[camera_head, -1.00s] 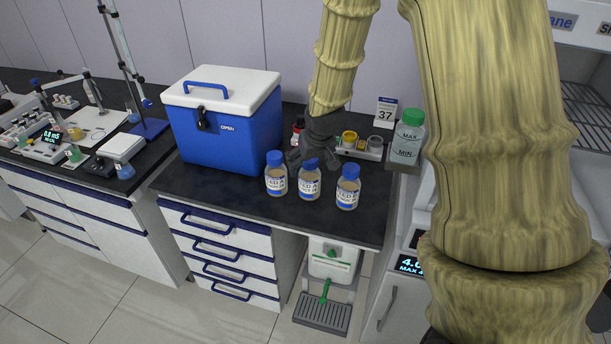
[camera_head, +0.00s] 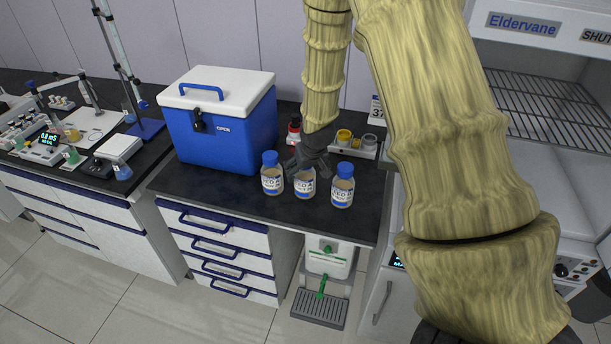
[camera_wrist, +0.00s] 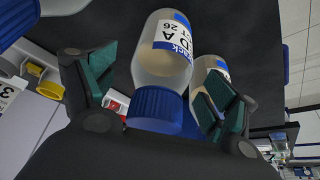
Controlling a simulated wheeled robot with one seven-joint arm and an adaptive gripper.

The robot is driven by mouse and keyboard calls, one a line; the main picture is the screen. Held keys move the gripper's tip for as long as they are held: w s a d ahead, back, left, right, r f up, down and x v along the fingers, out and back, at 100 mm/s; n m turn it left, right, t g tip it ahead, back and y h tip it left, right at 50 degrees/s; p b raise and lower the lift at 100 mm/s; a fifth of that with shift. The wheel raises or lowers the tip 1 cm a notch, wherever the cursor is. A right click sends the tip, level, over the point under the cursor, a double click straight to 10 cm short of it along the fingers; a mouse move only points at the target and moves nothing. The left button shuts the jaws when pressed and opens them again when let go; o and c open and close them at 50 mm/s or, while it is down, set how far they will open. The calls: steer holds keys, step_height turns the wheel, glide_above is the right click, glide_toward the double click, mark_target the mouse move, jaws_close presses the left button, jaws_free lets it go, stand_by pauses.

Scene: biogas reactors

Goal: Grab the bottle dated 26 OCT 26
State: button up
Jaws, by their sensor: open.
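Three clear bottles with blue caps, pale contents and white-and-blue labels stand in a row on the dark counter: a left one (camera_head: 272,180), a middle one (camera_head: 304,188) and a right one (camera_head: 342,192). My gripper (camera_head: 310,163) is at the middle bottle's top and hides its cap in the head view. In the wrist view, my open fingers (camera_wrist: 157,92) stand on either side of this bottle (camera_wrist: 163,62) near its cap (camera_wrist: 160,108). Its label shows only part of a date, ending "CT 26". A second bottle (camera_wrist: 203,72) is partly behind one finger. Dates on the other bottles are unreadable.
A blue cooler box (camera_head: 225,125) with a white lid stands left of the bottles. A red-capped small bottle (camera_head: 294,131) and a tray with yellow and grey round items (camera_head: 357,143) are behind. The counter's front strip is clear.

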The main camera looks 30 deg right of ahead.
steer(key=shift+x, duration=1.1)
steer(key=shift+a, duration=0.1)
steer(key=c, duration=1.4)
steer(key=shift+r, duration=0.1)
